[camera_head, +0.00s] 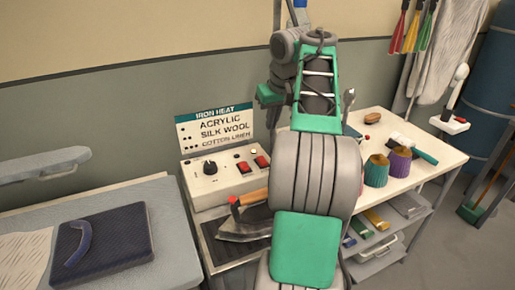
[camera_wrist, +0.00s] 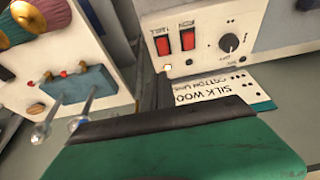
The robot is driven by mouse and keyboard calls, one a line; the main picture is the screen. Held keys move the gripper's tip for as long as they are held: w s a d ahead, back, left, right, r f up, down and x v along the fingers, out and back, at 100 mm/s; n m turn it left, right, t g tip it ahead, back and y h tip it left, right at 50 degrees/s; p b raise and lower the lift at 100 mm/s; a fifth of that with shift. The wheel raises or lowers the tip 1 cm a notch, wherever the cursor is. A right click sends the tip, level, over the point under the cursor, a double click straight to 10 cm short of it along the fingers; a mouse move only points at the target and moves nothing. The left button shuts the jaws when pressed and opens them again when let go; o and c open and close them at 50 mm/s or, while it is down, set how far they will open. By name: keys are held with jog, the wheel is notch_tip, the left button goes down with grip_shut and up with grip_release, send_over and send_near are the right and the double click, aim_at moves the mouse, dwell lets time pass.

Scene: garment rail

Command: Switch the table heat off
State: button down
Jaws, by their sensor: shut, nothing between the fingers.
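The cream control box (camera_head: 207,185) stands below the iron heat sign and carries a black knob (camera_head: 210,168) and two red rocker switches. In the wrist view, which shows the box upside down, the left switch (camera_wrist: 162,46) seems to be labelled TABLE, the right one (camera_wrist: 187,40) IRON. In the head view the table switch (camera_head: 262,161) is the right one. A small lamp (camera_wrist: 167,68) near it looks pale and lit. My gripper (camera_wrist: 165,88) shows in the wrist view as dark and green parts, shut and empty, apart from the switches. My arm hides it in the head view.
The iron heat sign (camera_head: 213,124) stands behind the box. An iron (camera_head: 245,222) with a wooden handle rests before it. Purple and teal thread cones (camera_head: 376,170) stand on the right table.

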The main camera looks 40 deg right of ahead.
jog(key=shift+w+a, duration=0.1)
jog(key=shift+a, duration=0.15)
jog(key=b, duration=0.8)
send_near(262, 157)
jog(key=x, duration=0.5)
jog(key=shift+w+f, duration=0.1)
jog(key=shift+f, duration=0.1)
jog(key=shift+w+f+b, duration=0.1)
jog(key=shift+f+b, duration=0.3)
jog(key=shift+f, duration=0.2)
